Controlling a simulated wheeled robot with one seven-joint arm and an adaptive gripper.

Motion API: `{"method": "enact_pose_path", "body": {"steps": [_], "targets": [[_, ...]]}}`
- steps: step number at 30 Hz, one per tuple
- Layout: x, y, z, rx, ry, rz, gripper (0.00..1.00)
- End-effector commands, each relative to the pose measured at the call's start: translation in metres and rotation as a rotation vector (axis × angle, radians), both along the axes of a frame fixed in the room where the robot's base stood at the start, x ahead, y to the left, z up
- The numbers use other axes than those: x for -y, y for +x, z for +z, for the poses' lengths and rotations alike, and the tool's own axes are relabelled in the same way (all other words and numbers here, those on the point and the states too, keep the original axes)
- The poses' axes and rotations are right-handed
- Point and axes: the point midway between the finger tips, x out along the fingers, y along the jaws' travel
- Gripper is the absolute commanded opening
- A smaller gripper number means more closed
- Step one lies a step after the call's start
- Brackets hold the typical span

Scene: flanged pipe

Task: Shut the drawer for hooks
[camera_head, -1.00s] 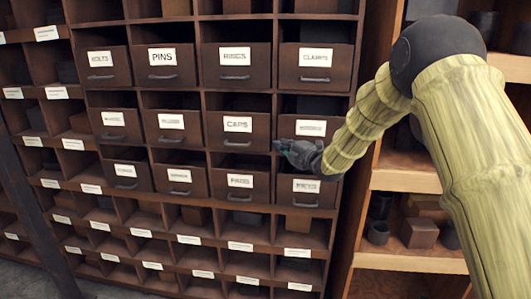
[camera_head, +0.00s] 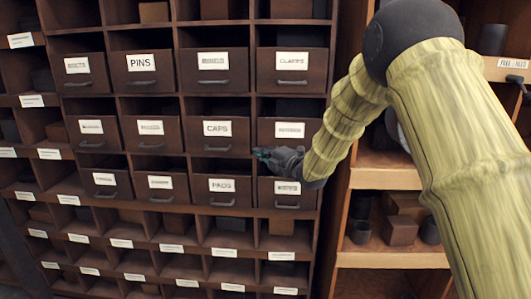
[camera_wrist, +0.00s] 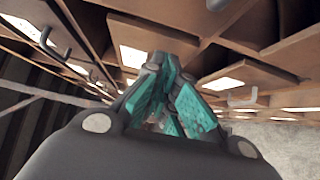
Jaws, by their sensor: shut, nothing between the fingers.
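A dark wooden cabinet (camera_head: 252,100) fills the middle of the head view, with three rows of labelled drawers. PINS, CAPS (camera_head: 217,128) and PADS (camera_head: 222,185) read clearly. Several labels are too blurred to read, and I cannot tell which drawer is for hooks. My gripper (camera_head: 260,155) is shut and empty, in front of the right part of the cabinet, between the CAPS drawer and the lower right drawer (camera_head: 287,193). I cannot tell whether it touches either. In the wrist view its teal fingers (camera_wrist: 165,95) are together, with drawer fronts and handles beyond.
Open cubbies with white labels (camera_head: 225,252) lie below the drawers. Right of the cabinet, a lighter shelf (camera_head: 395,260) holds dark pots and a brown box (camera_head: 400,230). My arm crosses in front of that shelf. More cubbies stand at the left.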

Motion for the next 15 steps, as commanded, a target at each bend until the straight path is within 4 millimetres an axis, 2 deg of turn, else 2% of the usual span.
{"method": "enact_pose_path", "body": {"steps": [6,15], "targets": [[0.037,-0.033,-0.002,-0.002,0.001,-0.013,0.00],[0.059,-0.063,-0.002,-0.002,0.000,-0.010,0.00]]}}
